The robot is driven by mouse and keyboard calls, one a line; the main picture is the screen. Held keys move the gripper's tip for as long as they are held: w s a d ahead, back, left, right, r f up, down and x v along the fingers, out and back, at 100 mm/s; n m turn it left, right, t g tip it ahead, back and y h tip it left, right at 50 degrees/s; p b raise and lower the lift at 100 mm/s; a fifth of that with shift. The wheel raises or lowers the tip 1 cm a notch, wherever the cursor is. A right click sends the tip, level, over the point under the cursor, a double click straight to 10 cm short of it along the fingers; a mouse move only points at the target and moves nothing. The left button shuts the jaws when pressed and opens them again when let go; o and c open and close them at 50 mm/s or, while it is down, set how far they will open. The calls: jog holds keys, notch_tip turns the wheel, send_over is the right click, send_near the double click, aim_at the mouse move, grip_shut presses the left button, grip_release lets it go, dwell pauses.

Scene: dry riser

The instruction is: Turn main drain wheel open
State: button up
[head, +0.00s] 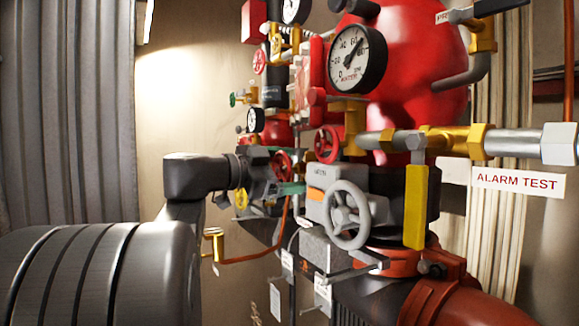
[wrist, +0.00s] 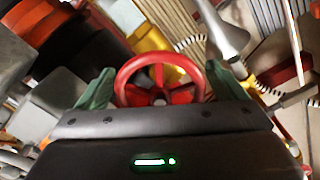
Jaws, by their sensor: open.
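A red handwheel (wrist: 160,82) with spokes fills the middle of the wrist view. My gripper (wrist: 162,88) is open, with its green fingers on either side of the wheel's rim. I cannot tell whether they touch it. In the head view, my gripper (head: 283,182) is beside a red wheel (head: 283,164), and one green finger shows. Another red wheel (head: 327,143) is just to the right, and a larger grey handwheel (head: 346,214) stands in front at lower right. No label clearly marks which wheel is the main drain.
A yellow lever (head: 416,205) hangs beside the grey wheel. Gauges, brass fittings and a red valve body (head: 425,75) crowd the right. An ALARM TEST sign (head: 517,182) is at far right. A copper pipe (head: 262,256) runs below my gripper. Open wall lies left of the valves.

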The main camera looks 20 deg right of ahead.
jog(key=c, duration=1)
